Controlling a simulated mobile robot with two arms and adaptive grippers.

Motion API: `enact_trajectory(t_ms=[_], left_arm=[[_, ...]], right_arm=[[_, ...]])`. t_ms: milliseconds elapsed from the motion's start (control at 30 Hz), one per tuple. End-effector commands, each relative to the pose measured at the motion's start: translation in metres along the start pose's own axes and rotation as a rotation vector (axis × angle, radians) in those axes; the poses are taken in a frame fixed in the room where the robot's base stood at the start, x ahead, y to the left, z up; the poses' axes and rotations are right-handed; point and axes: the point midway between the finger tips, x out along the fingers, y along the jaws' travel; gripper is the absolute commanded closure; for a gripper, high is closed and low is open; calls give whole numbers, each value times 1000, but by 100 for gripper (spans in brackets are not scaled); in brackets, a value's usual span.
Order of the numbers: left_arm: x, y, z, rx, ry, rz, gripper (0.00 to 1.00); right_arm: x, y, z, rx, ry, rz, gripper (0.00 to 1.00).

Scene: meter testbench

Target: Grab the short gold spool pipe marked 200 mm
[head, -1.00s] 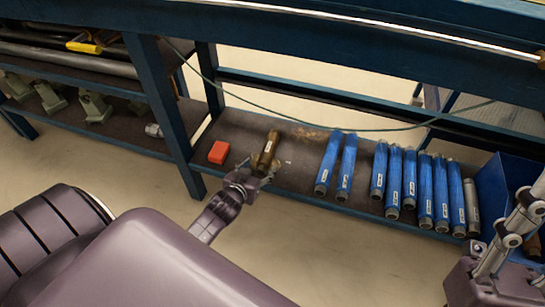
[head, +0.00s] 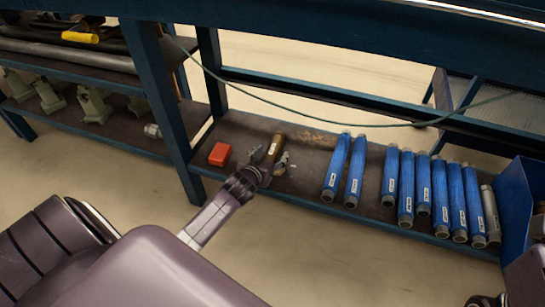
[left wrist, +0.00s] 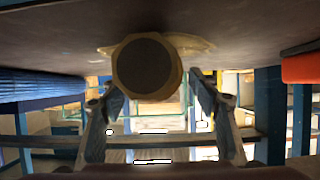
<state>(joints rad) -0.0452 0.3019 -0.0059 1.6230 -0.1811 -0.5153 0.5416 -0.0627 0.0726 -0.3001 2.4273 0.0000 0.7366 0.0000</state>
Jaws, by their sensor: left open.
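The short gold spool pipe (head: 277,143) lies on the dark lower shelf, with a pale label on its upper side. I cannot read the label. My left gripper (head: 269,160) is open at the pipe's near end, one finger on each side of it. In the left wrist view the pipe's round dark end (left wrist: 147,68) faces the camera, between and beyond the two spread fingers. Whether the fingers touch the pipe, I cannot tell. The pipe's near part is partly hidden by the gripper in the head view.
A red box (head: 220,154) lies just left of the pipe; it also shows in the left wrist view (left wrist: 301,66). Several blue pipes (head: 407,187) and a grey pipe (head: 490,214) lie to the right. A blue shelf post (head: 160,95) stands at the left. A green cable (head: 330,115) hangs behind.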

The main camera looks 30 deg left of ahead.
Motion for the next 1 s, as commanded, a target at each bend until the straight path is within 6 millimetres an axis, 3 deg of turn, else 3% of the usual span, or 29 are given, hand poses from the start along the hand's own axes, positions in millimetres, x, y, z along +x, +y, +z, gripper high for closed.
enact_trajectory(t_ms=[233,733,1000], left_arm=[[0,0,0,0,-1,0,46],[0,0,0,1,-1,0,100],[0,0,-3,1,5,1,100]], right_arm=[[1,0,0,0,2,-1,60],[1,0,0,0,2,-1,60],[1,0,0,0,2,0,60]])
